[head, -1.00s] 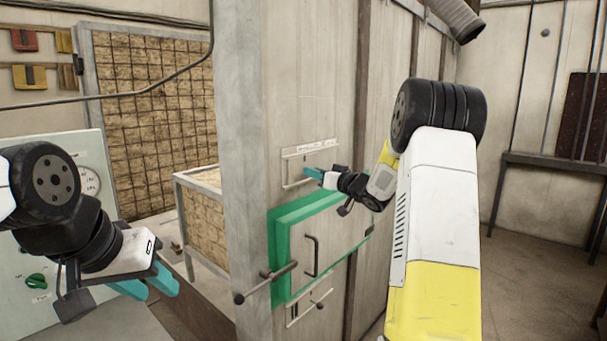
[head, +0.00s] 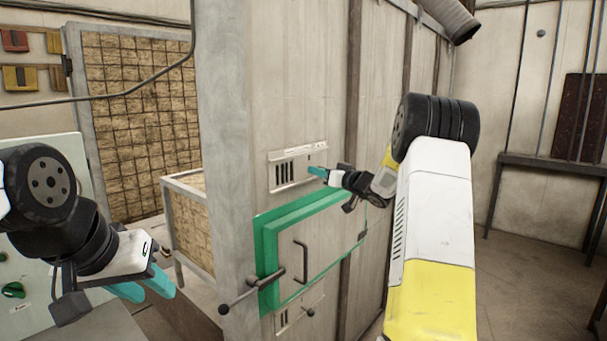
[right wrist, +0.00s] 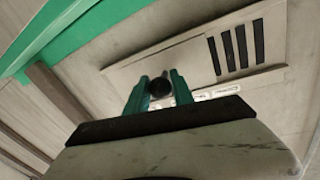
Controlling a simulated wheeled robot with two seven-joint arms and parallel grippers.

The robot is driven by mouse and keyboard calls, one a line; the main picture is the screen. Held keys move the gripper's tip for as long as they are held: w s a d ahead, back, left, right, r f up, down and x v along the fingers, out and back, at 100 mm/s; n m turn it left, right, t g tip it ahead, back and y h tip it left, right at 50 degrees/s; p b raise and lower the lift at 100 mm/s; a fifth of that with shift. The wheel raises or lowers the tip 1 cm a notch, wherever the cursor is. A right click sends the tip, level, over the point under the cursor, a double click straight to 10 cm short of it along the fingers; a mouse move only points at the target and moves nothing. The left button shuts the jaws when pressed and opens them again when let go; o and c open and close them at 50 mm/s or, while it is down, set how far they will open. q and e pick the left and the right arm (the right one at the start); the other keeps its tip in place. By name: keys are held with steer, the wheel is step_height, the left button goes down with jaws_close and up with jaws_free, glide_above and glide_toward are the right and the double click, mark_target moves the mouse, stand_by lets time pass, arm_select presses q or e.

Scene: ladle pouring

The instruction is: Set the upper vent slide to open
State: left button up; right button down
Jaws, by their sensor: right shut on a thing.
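The upper vent slide (head: 297,168) is a pale metal plate above the green-framed door on the furnace wall. Its dark slots show uncovered at its left part in the head view, and they also show in the right wrist view (right wrist: 237,50). My right gripper (head: 318,172) is at the plate's right end. In the right wrist view its teal fingers (right wrist: 159,92) are shut on the dark round knob (right wrist: 159,88) of the slide. My left gripper (head: 150,285) hangs at the left, away from the vent, its teal fingers apart with nothing seen between them.
The green-framed door (head: 310,245) with its handle and a latch bar (head: 250,293) sticking out lies just below the vent. A lower vent (head: 298,314) is under the door. A control panel (head: 40,215) stands at the left.

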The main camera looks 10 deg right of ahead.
steer(key=shift+d+r, duration=0.1)
steer(key=shift+d, duration=0.15)
steer(key=c, duration=1.1)
jaws_free()
steer(key=shift+w+d, duration=0.1)
steer(key=shift+w, duration=0.05)
steer(key=v, duration=0.7)
steer(key=shift+s, duration=0.4)
